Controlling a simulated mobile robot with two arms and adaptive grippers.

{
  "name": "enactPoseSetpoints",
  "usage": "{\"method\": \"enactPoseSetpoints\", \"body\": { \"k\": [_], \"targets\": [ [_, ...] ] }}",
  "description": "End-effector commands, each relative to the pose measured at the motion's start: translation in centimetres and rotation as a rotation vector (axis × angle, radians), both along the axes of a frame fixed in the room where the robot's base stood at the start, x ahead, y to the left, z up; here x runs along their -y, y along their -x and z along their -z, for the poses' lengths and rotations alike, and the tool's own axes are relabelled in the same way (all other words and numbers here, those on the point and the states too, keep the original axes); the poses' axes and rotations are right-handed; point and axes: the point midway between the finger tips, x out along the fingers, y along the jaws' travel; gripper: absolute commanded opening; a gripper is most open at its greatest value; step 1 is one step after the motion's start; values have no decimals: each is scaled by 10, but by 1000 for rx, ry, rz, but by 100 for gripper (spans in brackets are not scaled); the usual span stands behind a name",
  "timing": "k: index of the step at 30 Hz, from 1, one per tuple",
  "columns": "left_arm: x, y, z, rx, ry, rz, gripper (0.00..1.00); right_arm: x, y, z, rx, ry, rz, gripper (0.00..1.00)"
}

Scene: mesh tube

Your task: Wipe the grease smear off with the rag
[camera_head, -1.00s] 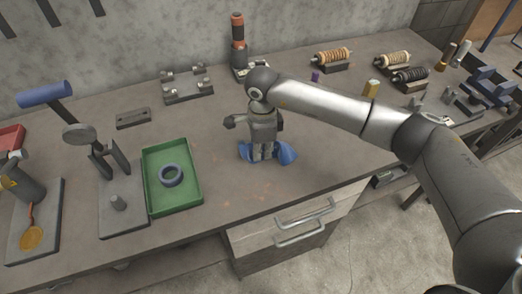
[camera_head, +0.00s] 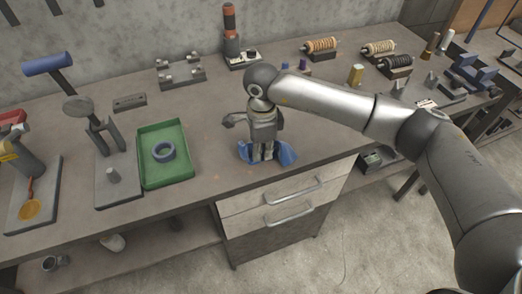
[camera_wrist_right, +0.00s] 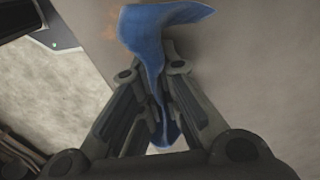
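My right gripper (camera_head: 262,152) points down at the bench top near its front edge, above the drawers. It is shut on the blue rag (camera_head: 286,154), which bunches between and around the fingertips and spreads to the right against the bench. In the wrist view the rag (camera_wrist_right: 160,35) runs down between the two fingers (camera_wrist_right: 155,80). A faint brownish grease smear (camera_wrist_right: 107,28) shows beside the rag there. In the head view only small faint orange specks show near the gripper. Whatever lies under the rag is hidden. My left gripper is not in view.
Spring-like coils (camera_head: 320,46) stand at the back right. The bench around the rag is clear.

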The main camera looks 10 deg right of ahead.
Motion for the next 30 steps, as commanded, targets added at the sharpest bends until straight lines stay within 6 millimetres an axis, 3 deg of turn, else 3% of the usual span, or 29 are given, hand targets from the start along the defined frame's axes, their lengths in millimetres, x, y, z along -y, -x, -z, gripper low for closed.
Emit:
{"method": "enactPoseSetpoints", "body": {
  "k": [1, 9, 21, 30],
  "targets": [
    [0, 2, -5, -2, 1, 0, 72, 0, -3, -19, 8, -3, 1, 0],
    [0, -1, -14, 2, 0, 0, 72, 2, -3, -75, 6, -1, 5, 0],
    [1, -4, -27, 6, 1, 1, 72, 4, -4, -108, 5, -1, 10, 0],
    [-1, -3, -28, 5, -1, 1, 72, 4, -4, -111, 5, -1, 10, 0]
  ]
}}
